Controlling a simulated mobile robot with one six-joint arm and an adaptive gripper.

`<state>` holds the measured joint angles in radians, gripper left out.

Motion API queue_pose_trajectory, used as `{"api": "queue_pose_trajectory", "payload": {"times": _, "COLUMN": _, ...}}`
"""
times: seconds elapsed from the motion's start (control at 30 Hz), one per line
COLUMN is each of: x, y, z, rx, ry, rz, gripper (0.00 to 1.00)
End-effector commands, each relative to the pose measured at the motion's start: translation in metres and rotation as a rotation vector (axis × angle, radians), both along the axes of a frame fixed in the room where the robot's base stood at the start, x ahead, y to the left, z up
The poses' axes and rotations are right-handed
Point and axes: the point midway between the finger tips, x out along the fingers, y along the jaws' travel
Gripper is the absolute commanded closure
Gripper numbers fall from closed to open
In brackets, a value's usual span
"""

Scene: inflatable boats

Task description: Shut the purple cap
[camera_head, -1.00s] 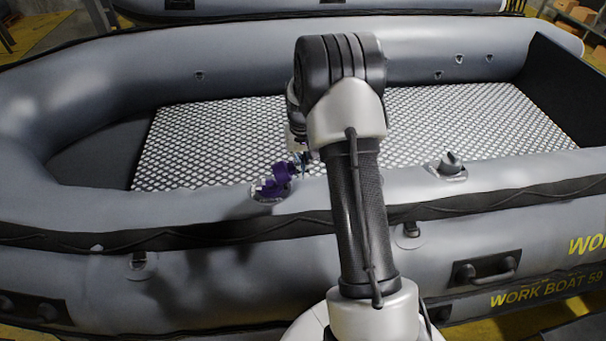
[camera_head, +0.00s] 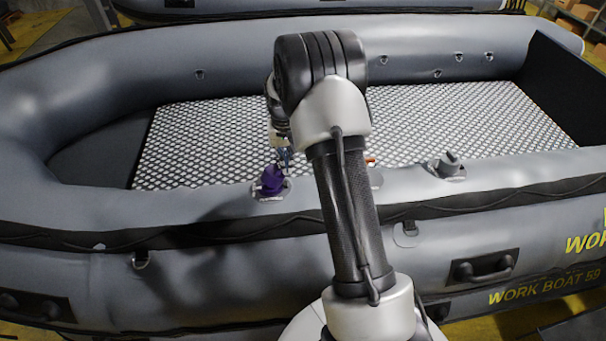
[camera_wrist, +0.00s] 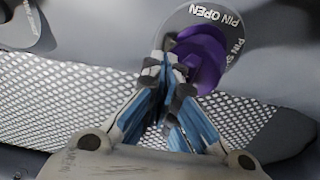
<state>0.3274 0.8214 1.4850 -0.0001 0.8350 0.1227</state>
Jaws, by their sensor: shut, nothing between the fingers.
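The purple cap (camera_head: 271,179) sits on a round grey valve plate (camera_head: 284,194) on the near tube of the boat. It looks upright and down over the valve, though the exact seating is too small to tell. In the wrist view the purple cap (camera_wrist: 207,62) is just right of my fingertips, inside the plate (camera_wrist: 228,22) lettered "PIN OPEN". My gripper (camera_wrist: 168,66) is shut and empty, its fingertips beside the cap and partly covering it. Whether they touch it, I cannot tell. In the head view my gripper (camera_head: 285,158) is small beside the cap.
Another plate (camera_head: 375,180) with an orange bit is mostly hidden behind my arm. The boat's patterned floor (camera_head: 440,125) is clear. A carry handle (camera_head: 483,268) is on the outer side.

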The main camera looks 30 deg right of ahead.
Motion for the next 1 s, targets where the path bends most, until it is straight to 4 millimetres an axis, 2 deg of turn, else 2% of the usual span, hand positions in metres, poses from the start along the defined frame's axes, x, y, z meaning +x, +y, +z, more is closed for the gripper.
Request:
{"api": "queue_pose_trajectory", "payload": {"times": 0.2, "x": 0.007, "y": 0.015, "z": 0.0, "rx": 0.0, "ry": -0.001, "rz": 0.002, "gripper": 1.0}}
{"api": "queue_pose_trajectory", "payload": {"times": 1.0, "x": 0.02, "y": 0.049, "z": -0.013, "rx": 0.004, "ry": 0.0, "rz": 0.001, "gripper": 1.0}}
